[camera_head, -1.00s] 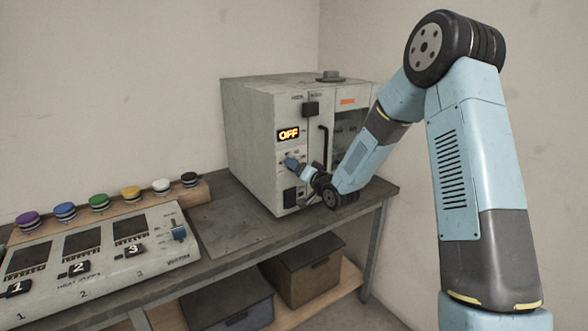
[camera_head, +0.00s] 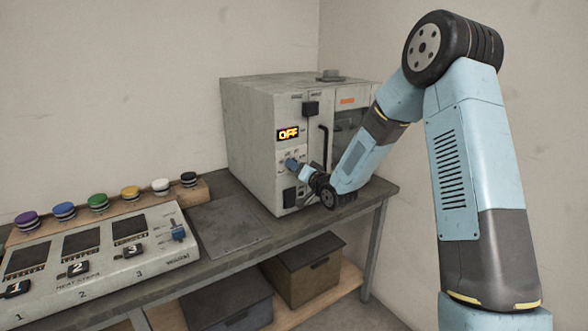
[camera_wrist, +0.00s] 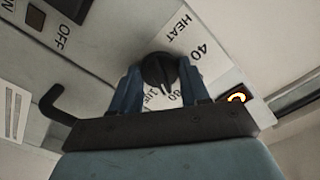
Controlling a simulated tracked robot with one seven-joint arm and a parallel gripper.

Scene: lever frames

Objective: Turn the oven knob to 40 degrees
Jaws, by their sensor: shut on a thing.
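The oven (camera_head: 255,140) is a grey box at the back of the bench, and its display (camera_head: 288,134) reads OFF in orange. The oven knob (camera_wrist: 160,68) is round and black in the wrist view, set on a white dial plate (camera_wrist: 200,45) marked HEAT, 40 and 80. My gripper (camera_wrist: 160,82) has its two blue fingers on either side of the knob, shut on it. The gripper also shows in the head view (camera_head: 296,165), at the oven's front panel. There the knob is hidden by the fingers. The knob's exact angle is hard to tell.
A black door handle (camera_head: 323,146) stands out right of the display, close to my wrist. A heat station (camera_head: 100,255) with several coloured knobs behind it fills the left of the bench. A bare metal plate (camera_head: 225,228) lies between it and the oven.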

